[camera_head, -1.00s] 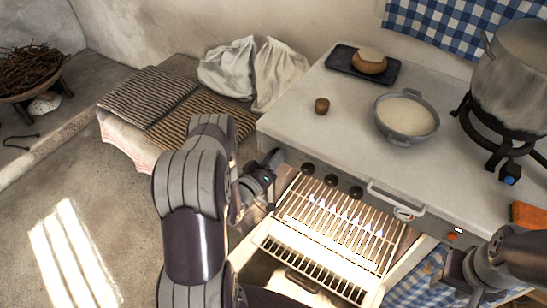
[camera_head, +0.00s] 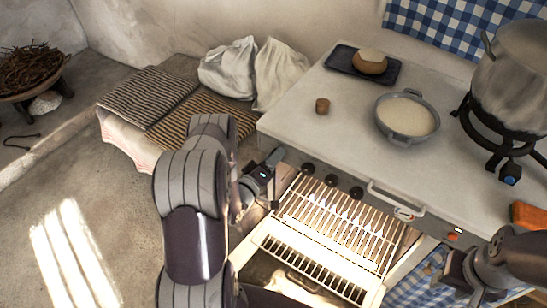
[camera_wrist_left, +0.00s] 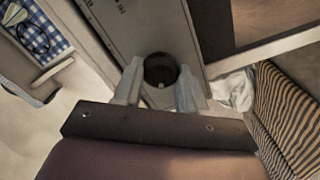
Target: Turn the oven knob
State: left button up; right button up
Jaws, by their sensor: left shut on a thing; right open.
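The oven's front panel (camera_head: 410,213) carries a row of dark round knobs (camera_head: 331,180). My left gripper (camera_head: 274,157) is at the left end of this panel, beyond the visible knobs. In the left wrist view, a dark round knob (camera_wrist_left: 160,68) sits between the two fingers of this gripper (camera_wrist_left: 159,88), which are shut on it. In the head view that knob is hidden by the gripper. My right gripper (camera_head: 468,287) is open and empty at the lower right, away from the knobs.
The oven's wire rack (camera_head: 335,215) and pulled-out slotted tray (camera_head: 305,268) lie below the panel, over a lit interior. On the counter (camera_head: 300,125) stand a pan (camera_head: 407,117), a small brown cup (camera_head: 322,105) and a large pot (camera_head: 515,80) on a burner.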

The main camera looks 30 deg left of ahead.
pick_arm(q)
jog(key=o, duration=1.1)
jog(key=shift+c, duration=0.2)
jog(key=s+a, duration=0.1)
jog(key=s, duration=1.1)
jog(key=shift+s, duration=0.35)
